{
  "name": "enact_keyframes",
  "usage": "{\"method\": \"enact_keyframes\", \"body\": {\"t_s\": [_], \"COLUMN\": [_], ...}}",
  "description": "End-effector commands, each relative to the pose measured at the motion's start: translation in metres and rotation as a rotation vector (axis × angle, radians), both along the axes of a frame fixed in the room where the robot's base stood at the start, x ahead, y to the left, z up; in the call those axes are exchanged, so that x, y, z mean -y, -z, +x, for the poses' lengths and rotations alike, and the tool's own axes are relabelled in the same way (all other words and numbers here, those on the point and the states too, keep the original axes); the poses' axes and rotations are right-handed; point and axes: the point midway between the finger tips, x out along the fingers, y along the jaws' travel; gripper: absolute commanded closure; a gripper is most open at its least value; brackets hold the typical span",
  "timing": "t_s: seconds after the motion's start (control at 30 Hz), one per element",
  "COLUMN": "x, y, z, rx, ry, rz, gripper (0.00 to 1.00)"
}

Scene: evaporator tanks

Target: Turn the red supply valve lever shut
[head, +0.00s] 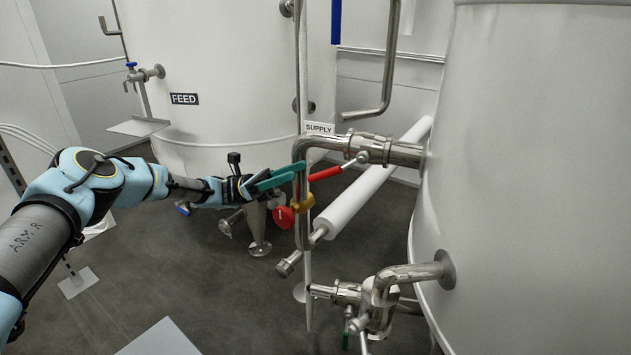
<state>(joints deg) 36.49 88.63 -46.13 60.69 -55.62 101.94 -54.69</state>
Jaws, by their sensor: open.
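The red supply valve lever (325,174) slants from its valve on the steel pipe (376,149) down to the left, below the SUPPLY label (320,128). Its red grip is the outer part; a bare metal stem joins it to the valve. My gripper (301,176) has teal fingers and comes in from the left, open. In the picture its fingertips are close to the left end of the red grip and overlap the vertical steel pipe. I cannot tell whether they touch the lever or the pipe.
A red round handle (283,217) with a brass fitting (302,204) sits just below my gripper. A white padded pipe (380,181) runs behind the lever. A large white tank (540,180) stands on the right, the FEED tank (215,60) behind. Lower pipes (378,292) stand at the front right.

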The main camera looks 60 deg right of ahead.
Motion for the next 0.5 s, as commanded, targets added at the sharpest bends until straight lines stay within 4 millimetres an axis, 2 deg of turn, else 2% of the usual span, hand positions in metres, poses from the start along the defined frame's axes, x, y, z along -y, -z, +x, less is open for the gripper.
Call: {"method": "enact_keyframes", "body": {"t_s": [0.1, 0.2, 0.33, 0.5], "x": [-0.004, -0.006, -0.009, -0.01], "y": [0.002, 0.002, 0.001, 0.0], "z": [0.025, 0.04, 0.052, 0.058], "rx": [0.001, 0.001, 0.0, 0.0], "ry": [-0.004, -0.003, -0.001, 0.0], "rz": [-0.002, -0.001, 0.0, 0.0], "gripper": [0.49, 0.49, 0.49, 0.49]}}
